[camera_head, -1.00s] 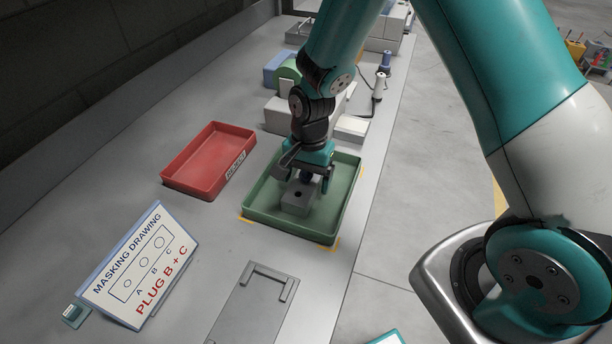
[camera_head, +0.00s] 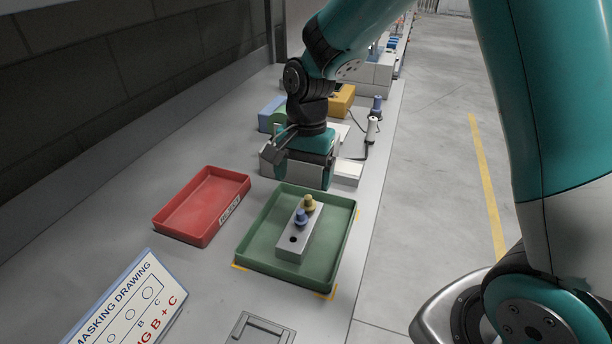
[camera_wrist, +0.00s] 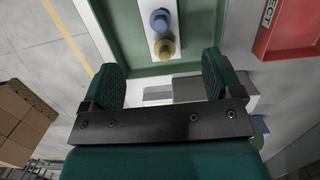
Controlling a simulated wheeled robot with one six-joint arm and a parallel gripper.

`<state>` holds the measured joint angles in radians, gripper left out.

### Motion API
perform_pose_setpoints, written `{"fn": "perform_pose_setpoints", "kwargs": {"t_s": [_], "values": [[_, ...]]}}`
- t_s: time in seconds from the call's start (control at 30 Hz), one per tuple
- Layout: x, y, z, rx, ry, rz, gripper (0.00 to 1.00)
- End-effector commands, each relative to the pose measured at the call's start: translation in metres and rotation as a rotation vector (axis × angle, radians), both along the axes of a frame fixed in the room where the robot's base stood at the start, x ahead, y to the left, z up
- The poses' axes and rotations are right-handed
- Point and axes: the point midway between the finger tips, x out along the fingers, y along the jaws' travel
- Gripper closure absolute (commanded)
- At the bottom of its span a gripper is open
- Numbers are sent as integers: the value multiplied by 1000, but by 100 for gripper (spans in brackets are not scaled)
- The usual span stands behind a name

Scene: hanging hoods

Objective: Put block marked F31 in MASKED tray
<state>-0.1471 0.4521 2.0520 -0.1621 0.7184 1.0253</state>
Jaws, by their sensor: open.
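The grey block (camera_head: 292,247) lies inside the green tray (camera_head: 345,235), resting on its floor. A blue plug (camera_head: 301,217) and a yellow plug (camera_head: 309,203) stand in its far part, and the hole at its near end is empty. No F31 mark is readable on it. My gripper (camera_head: 303,178) is open and empty, above and beyond the far edge of the green tray, apart from the block. In the wrist view, nothing is between the spread fingers of my gripper (camera_wrist: 160,78), and the block (camera_wrist: 153,45) with both plugs lies beyond them.
A red tray (camera_head: 160,222), labelled REJECT in part, stands left of the green tray. A masking drawing sign (camera_head: 130,305) reading PLUG B + C is at the near left. A fixture (camera_head: 262,328) lies in front. Blue, green and yellow items and tools stand behind my gripper.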

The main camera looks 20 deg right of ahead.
Motion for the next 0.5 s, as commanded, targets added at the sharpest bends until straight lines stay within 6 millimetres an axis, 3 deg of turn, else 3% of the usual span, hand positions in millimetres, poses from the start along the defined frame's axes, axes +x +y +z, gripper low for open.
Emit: {"fn": "perform_pose_setpoints", "kwargs": {"t_s": [0.17,0.3,0.5], "values": [[-33,16,42,70,-69,249,15],[-94,35,85,166,-185,651,15],[-174,51,115,257,-345,1146,15]]}}
